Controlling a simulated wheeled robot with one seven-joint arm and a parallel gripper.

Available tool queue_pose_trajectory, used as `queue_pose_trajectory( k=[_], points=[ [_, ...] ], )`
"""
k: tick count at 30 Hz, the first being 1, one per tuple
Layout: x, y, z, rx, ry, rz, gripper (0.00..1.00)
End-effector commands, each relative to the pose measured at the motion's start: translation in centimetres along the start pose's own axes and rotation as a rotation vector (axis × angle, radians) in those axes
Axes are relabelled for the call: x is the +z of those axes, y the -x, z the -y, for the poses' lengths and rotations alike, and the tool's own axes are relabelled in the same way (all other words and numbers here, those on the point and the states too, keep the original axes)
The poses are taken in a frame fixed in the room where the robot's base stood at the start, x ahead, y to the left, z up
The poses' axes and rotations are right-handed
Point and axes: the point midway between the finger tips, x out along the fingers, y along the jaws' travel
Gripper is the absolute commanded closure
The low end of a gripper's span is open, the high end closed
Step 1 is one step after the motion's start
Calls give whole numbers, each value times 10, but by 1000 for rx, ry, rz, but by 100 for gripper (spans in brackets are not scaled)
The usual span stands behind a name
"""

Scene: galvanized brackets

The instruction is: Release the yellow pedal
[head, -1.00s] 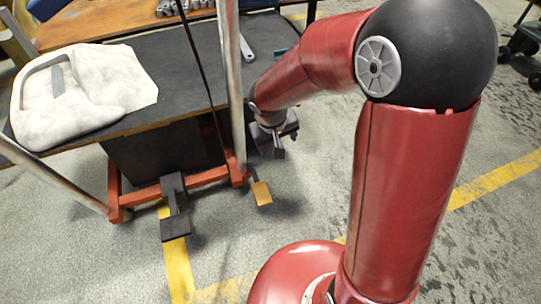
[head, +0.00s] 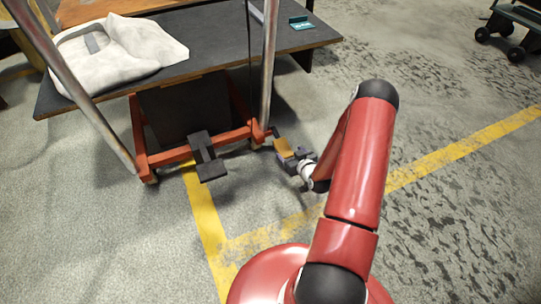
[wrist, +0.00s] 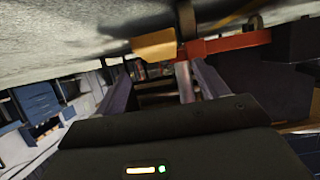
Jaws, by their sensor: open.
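The yellow pedal (head: 283,147) sticks out low at the right end of the orange cart frame (head: 180,152). In the wrist view the pedal (wrist: 155,46) shows just beyond the fingertips, at the upper middle. My gripper (head: 286,158) is right at the pedal in the head view and overlaps its near side. Its two fingers stand wide apart in the wrist view (wrist: 157,70), with nothing held between them. I cannot tell whether a finger touches the pedal.
A dark bracket-like part (head: 206,158) sits at the middle of the frame. Metal posts (head: 268,70) rise beside the dark table (head: 215,50), which bears a whitish sack (head: 120,50).

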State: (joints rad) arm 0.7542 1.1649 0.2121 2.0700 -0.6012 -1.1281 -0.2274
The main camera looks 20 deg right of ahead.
Motion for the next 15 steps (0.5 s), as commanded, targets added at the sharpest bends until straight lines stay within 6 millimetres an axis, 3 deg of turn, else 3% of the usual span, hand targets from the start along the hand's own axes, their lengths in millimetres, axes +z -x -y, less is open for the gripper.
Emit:
queue_pose_trajectory(
  k=[9,15],
  points=[
    [0,-50,2,-3,1,-3,27],
    [0,-70,1,-1,0,0,27]
  ],
)
